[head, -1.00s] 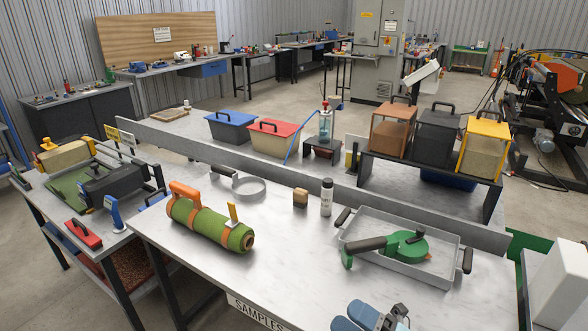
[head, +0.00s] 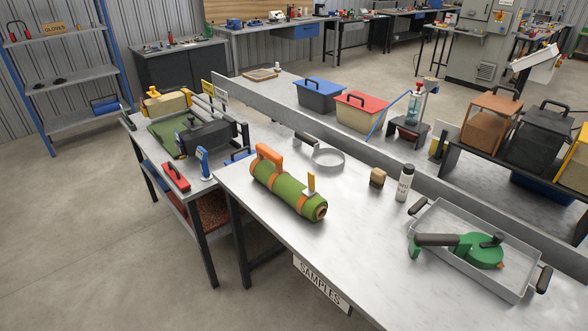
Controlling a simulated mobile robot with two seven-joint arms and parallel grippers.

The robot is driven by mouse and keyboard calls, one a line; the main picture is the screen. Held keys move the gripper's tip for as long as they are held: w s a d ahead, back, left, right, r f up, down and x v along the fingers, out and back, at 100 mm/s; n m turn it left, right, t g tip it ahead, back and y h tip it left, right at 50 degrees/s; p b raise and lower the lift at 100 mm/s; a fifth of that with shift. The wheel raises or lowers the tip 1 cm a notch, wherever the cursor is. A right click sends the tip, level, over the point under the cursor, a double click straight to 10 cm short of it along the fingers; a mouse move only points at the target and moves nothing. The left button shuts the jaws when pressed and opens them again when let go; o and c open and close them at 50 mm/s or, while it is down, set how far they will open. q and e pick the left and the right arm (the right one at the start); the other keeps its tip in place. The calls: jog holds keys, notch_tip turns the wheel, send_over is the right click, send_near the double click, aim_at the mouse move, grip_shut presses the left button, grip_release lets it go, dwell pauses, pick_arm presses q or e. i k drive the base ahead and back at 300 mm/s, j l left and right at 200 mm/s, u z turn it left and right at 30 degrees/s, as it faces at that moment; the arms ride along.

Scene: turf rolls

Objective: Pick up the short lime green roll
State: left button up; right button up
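A green roll (head: 285,191) with orange bands lies on its side on the near grey table (head: 345,235), close to the left end. Neither of my grippers is in view.
A low grey divider (head: 300,110) runs behind. Open floor (head: 80,240) lies left.

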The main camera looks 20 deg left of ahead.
aim_at(310, 204)
jog(key=i+j, duration=0.15)
jog(key=j, duration=0.2)
jog(key=i+j, duration=0.1)
jog(key=j, duration=0.25)
jog(key=i+j, duration=0.15)
jog(key=j, duration=0.25)
jog(key=i+j, duration=0.1)
jog(key=j, duration=0.25)
jog(key=i+j, duration=0.15)
jog(key=j, duration=0.2)
jog(key=i+j, duration=0.1)
jog(key=j, duration=0.25)
jog(key=i+j, duration=0.15)
jog(key=j, duration=0.25)
jog(key=i+j, duration=0.15)
jog(key=j, duration=0.2)
